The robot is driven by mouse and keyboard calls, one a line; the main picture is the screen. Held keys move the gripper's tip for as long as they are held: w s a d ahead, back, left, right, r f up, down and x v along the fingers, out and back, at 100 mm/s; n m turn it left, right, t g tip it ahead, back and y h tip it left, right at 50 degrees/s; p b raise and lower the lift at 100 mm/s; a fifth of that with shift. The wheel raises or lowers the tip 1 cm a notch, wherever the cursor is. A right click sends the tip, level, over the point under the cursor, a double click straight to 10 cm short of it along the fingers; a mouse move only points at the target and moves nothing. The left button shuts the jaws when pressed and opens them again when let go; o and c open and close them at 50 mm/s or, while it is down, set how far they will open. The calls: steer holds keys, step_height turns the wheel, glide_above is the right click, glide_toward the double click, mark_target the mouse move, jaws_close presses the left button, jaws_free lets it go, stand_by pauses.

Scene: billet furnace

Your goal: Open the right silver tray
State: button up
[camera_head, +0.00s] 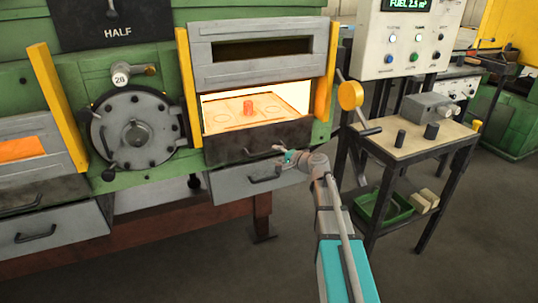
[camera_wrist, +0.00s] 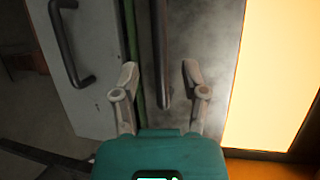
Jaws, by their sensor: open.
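The right silver tray (camera_head: 228,183) is a grey drawer low under the right furnace opening, with a dark bar handle (camera_head: 265,179). In the wrist view the tray front (camera_wrist: 98,105) and its handle (camera_wrist: 68,45) are at the left. My gripper (camera_head: 287,156) is open and empty at the dark panel above the tray. In the wrist view its two fingers (camera_wrist: 160,72) stand on either side of the dark panel's bar handle (camera_wrist: 162,45). Contact with that handle cannot be told.
The right furnace opening (camera_head: 250,106) glows, with an orange-hot piece (camera_head: 248,107) inside. Another silver tray (camera_head: 55,228) is at the left. A work table (camera_head: 410,140) with a control box stands at the right. Floor in front is clear.

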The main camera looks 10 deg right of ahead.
mark_target(270, 152)
steer(key=shift+b+x, duration=0.3)
steer(key=shift+x, duration=1.85)
jaws_close()
